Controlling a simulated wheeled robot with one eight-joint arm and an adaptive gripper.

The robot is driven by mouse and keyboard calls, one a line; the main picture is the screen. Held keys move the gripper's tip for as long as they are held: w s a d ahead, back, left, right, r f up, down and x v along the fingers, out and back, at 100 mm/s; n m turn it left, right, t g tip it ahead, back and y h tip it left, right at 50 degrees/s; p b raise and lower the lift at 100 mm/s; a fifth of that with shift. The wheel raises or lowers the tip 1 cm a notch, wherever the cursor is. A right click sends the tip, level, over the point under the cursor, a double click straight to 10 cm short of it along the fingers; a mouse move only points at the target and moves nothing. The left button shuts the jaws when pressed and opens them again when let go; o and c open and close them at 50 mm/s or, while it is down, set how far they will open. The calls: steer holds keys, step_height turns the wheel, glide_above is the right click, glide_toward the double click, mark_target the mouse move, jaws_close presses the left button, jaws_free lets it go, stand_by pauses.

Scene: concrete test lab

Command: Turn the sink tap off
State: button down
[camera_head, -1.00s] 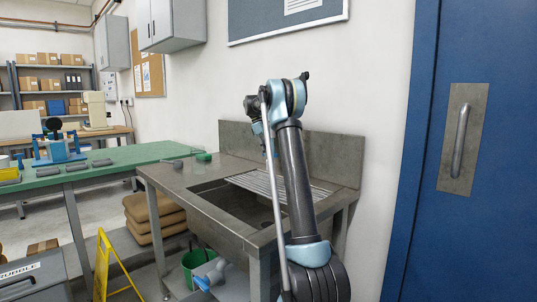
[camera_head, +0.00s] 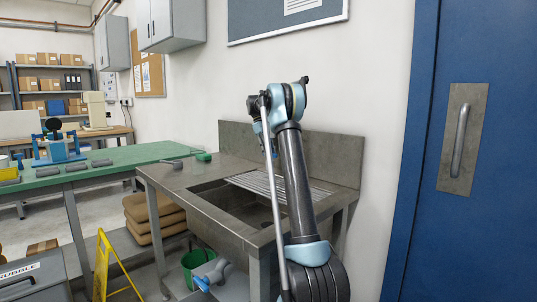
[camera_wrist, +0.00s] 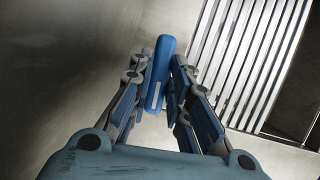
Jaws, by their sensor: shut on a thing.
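The steel sink (camera_head: 190,203) stands against the wall in the head view, with its basin open at the top. In the wrist view a blue tap lever (camera_wrist: 160,72) stands between the two fingers of my gripper (camera_wrist: 158,92). The gripper is shut on this lever, with a finger pad on each side of it. The tap's body is hidden below the lever and fingers. In the head view my arm covers the tap, and the fingertips do not show clearly. I cannot tell whether water is running.
A ribbed draining rack (camera_head: 262,186) lies on the right of the sink, and its bars (camera_wrist: 265,50) fill the right of the wrist view. A steel backsplash (camera_head: 325,160) rises behind. A green-topped bench (camera_head: 125,160) adjoins at left. A blue door (camera_head: 480,230) is at right.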

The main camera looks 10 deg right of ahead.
steer(key=c, duration=1.5)
jaws_free()
steer(key=shift+w, duration=0.1)
steer(key=shift+r, duration=0.1)
steer(key=v, duration=1.1)
steer(key=shift+w+a+r, duration=0.15)
steer(key=shift+a+r, duration=0.05)
steer(key=shift+r, duration=0.05)
steer(key=shift+o, duration=0.3)
